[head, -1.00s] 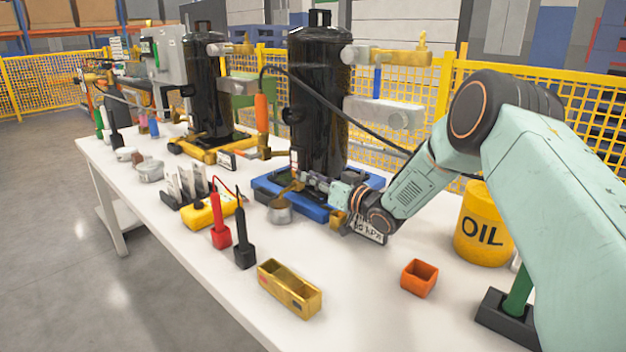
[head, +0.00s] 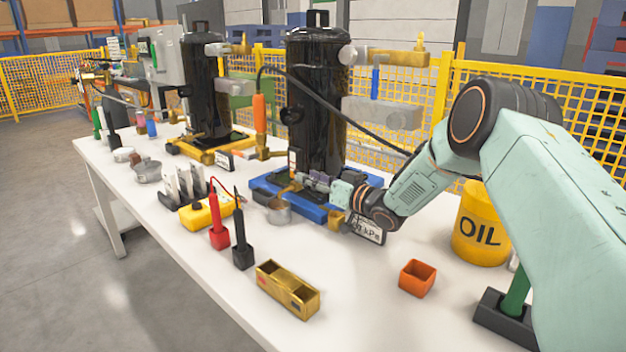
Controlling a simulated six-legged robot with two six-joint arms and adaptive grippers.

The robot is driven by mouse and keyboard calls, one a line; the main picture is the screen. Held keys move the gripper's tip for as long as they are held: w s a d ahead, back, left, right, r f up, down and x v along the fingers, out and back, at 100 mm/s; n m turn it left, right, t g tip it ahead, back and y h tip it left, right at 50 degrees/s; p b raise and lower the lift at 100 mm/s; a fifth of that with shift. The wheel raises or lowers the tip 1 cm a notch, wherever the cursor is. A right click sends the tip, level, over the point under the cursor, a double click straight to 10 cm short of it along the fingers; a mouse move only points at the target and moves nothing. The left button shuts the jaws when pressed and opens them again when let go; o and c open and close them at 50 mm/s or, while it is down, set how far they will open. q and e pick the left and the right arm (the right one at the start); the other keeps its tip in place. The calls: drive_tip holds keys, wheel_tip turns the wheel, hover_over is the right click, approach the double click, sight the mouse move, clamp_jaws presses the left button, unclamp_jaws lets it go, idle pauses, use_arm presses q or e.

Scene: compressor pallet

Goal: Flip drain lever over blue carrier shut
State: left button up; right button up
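A tall black compressor cylinder (head: 318,110) stands upright on the blue carrier (head: 262,183) in the middle of the table. A small brass drain fitting (head: 289,188) sticks out low at the front of this cylinder, above a small metal cup (head: 279,211). My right gripper (head: 308,181) reaches in from the right, low over the blue carrier, with its fingers close to the brass fitting. The lever itself is too small to make out. I cannot tell whether the fingers touch it or how far apart they are. My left gripper is not in view.
A second black cylinder (head: 204,90) stands on a yellow carrier (head: 190,152) further back. A gauge display (head: 367,229) sits by my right wrist. A yellow oil can (head: 480,225), an orange box (head: 417,278), a brass tray (head: 287,290) and red and black probes (head: 241,245) stand around the front.

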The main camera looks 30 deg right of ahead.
drive_tip(key=v, duration=1.2)
drive_tip(key=shift+r, duration=0.1)
idle(0.4)
